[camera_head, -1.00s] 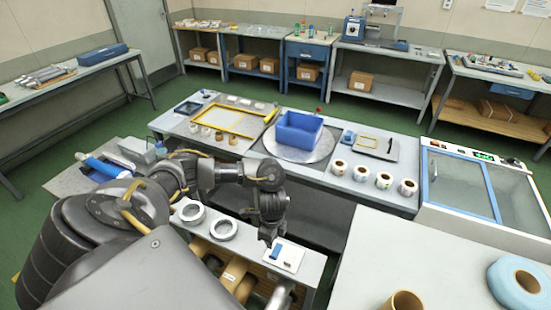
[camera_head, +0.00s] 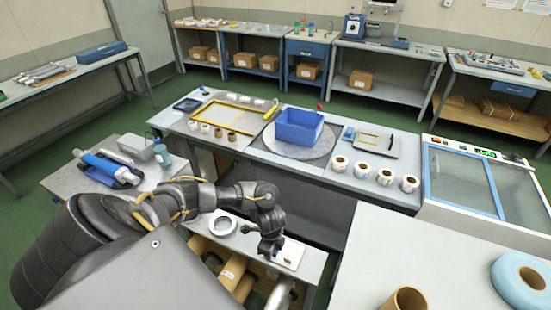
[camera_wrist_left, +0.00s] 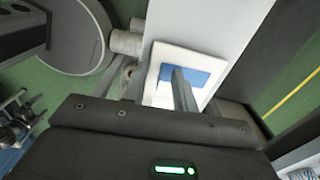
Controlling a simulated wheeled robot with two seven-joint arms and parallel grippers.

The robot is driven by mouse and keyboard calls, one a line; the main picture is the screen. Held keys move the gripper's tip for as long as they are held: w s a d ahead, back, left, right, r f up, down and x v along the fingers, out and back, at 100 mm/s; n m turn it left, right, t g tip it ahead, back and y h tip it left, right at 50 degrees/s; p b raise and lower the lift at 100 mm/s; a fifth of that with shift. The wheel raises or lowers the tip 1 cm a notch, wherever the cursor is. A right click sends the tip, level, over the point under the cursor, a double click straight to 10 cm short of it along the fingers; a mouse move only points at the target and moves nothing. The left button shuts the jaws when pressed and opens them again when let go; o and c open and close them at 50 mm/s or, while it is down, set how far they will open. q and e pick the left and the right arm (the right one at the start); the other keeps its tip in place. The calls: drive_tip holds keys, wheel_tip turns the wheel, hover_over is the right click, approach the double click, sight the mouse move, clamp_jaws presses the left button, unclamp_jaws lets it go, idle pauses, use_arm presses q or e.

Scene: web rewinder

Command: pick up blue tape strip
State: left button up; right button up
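The blue tape strip (camera_wrist_left: 198,77) lies flat on a small white pad (camera_wrist_left: 206,59) on a pale bench top in the left wrist view. In the head view the white pad (camera_head: 290,255) sits near the right end of the low front bench, and my arm mostly hides the strip. My left gripper (camera_head: 267,254) is beside the pad's left part. In the left wrist view the gripper (camera_wrist_left: 160,80) has its two fingers apart; one finger overlaps the strip in the picture. I cannot tell whether it touches. My right gripper is not in view.
A white ring (camera_head: 222,224) stands on the same low bench (camera_head: 318,262), left of the gripper. Brown rolls lie on the shelf below. The long table behind holds a blue bin (camera_head: 298,127) and several label rolls.

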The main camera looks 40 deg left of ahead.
use_arm(q)
clamp_jaws()
drive_tip(key=shift+r, duration=0.15)
idle(0.4)
drive_tip(key=shift+w+r, duration=0.1)
drive_tip(key=shift+r, duration=0.15)
wheel_tip(320, 180, up, 2)
drive_tip(key=shift+r+p, duration=0.15)
drive_tip(key=shift+p, duration=0.15)
drive_tip(key=s+d+r+p, duration=0.3)
drive_tip(key=s+r+p, duration=0.1)
drive_tip(key=s+r, duration=0.6)
drive_tip(key=s, duration=0.3)
drive_tip(key=shift+s, duration=0.4)
